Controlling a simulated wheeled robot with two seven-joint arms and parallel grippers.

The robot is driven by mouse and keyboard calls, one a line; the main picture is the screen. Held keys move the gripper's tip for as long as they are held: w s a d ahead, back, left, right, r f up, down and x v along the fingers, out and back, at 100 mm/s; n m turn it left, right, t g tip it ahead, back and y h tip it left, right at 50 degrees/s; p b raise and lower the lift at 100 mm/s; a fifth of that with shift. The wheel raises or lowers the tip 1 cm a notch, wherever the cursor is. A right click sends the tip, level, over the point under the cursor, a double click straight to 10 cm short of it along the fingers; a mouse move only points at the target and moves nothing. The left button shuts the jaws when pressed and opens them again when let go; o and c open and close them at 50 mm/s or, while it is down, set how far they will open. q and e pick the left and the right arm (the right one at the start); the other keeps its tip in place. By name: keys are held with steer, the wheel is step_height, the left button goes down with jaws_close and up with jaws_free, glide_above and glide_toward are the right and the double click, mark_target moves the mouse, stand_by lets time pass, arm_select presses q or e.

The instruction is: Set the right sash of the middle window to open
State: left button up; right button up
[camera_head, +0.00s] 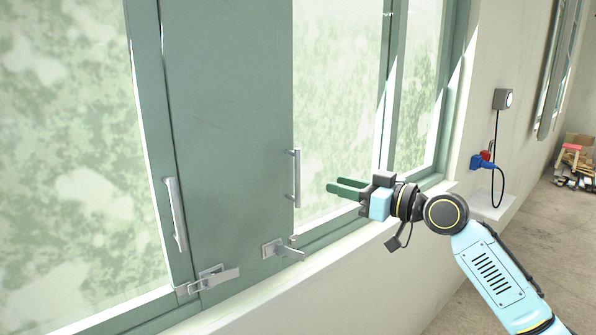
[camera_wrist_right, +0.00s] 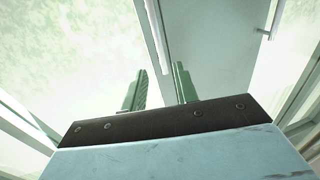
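The middle window shows a flat grey-green panel (camera_head: 230,130) between panes of glass. It also shows in the right wrist view (camera_wrist_right: 210,45). One upright silver handle (camera_head: 296,178) is at the panel's right edge; another handle (camera_head: 175,215) is on the frame by its left edge. I cannot tell which part is the right sash or how far it stands open. Silver latches sit below, one at right (camera_head: 284,249), one at left (camera_head: 210,281). My right gripper (camera_head: 345,188) is open and empty, right of the right handle and apart from it. My left gripper is out of view.
A pale sill (camera_head: 385,230) runs under the window. A wall socket box (camera_head: 503,99) with a cable and a blue plug (camera_head: 483,162) is at right, above a small white ledge (camera_head: 493,205). A wood pile (camera_head: 574,170) lies far right.

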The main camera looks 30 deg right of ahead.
steer(key=p, duration=0.3)
glide_above(298, 199)
steer(key=shift+w+d, duration=0.1)
steer(key=shift+w, duration=0.25)
jaws_close()
